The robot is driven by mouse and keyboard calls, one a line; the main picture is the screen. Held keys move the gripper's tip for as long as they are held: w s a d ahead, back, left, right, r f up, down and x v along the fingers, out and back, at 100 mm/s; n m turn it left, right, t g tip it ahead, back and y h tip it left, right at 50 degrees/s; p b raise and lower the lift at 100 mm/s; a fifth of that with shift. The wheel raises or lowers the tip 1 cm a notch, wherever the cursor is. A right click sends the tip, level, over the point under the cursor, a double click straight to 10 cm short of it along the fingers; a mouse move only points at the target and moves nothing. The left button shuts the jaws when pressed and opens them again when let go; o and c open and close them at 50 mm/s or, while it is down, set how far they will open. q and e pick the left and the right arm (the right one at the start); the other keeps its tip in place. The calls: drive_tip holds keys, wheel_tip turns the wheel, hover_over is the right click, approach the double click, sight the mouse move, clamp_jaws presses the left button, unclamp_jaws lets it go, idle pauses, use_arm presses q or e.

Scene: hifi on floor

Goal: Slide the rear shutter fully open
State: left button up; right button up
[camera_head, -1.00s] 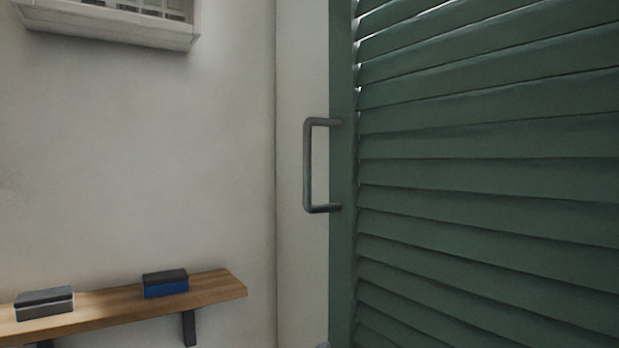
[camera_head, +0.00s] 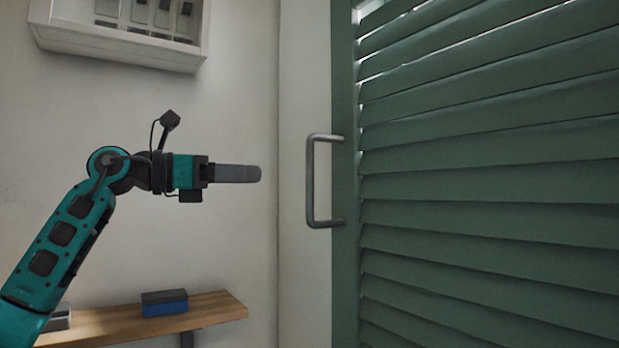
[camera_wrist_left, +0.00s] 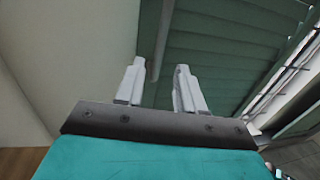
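The green louvered shutter (camera_head: 490,185) fills the right side of the head view. Its grey bar handle (camera_head: 311,182) stands upright on the shutter's left edge. My left gripper (camera_head: 257,174) points right at handle height, a short way left of the handle and apart from it. In the left wrist view its two fingers (camera_wrist_left: 158,82) are spread with a gap between them and nothing held. The handle (camera_wrist_left: 162,45) shows beyond the fingertips, near the shutter (camera_wrist_left: 215,45). My right gripper is not in view.
A wooden shelf (camera_head: 215,312) on the wall, below my left arm, holds a blue and black box (camera_head: 164,303). A white wall cabinet (camera_head: 118,43) hangs at upper left. The wall between cabinet and shelf is bare.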

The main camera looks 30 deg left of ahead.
use_arm(q)
drive_tip(key=p, duration=0.2)
hover_over(310, 216)
drive_tip(key=shift+w+a, duration=0.25)
drive_tip(key=shift+w, duration=0.05)
drive_tip(key=shift+c, duration=0.2)
clamp_jaws()
